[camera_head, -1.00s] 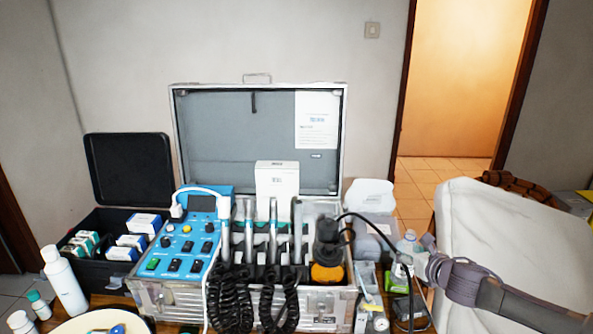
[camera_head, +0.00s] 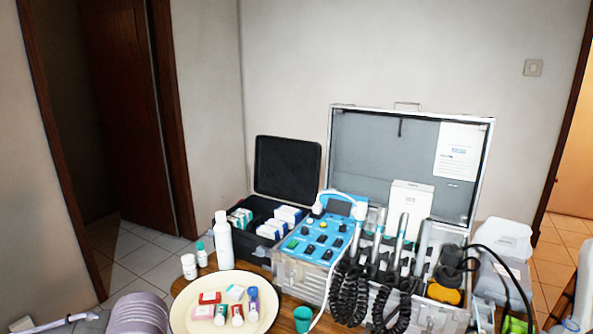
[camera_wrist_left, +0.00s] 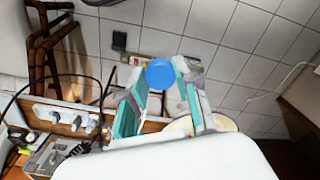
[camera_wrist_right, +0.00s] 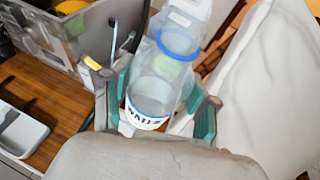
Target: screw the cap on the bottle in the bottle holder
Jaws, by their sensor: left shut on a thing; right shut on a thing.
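In the left wrist view my left gripper (camera_wrist_left: 158,84) is shut on a round blue cap (camera_wrist_left: 160,73) at its fingertips. In the right wrist view my right gripper (camera_wrist_right: 155,92) is shut on a clear bottle (camera_wrist_right: 153,95) with a "WATER" label, its teal fingers on either side. A blue ring (camera_wrist_right: 180,42) shows at the bottle's far end; whether it belongs to the bottle or to a holder I cannot tell. The cap is apart from the bottle. Neither gripper's fingers show clearly in the head view.
An open metal case (camera_head: 342,155) with a blue control panel (camera_head: 318,238) and coiled cords stands on the table. A black box (camera_head: 262,208) is beside it. A cream plate (camera_head: 190,322) holds small items. A white bottle (camera_head: 223,240) and small jars stand behind the plate. Open floor lies left.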

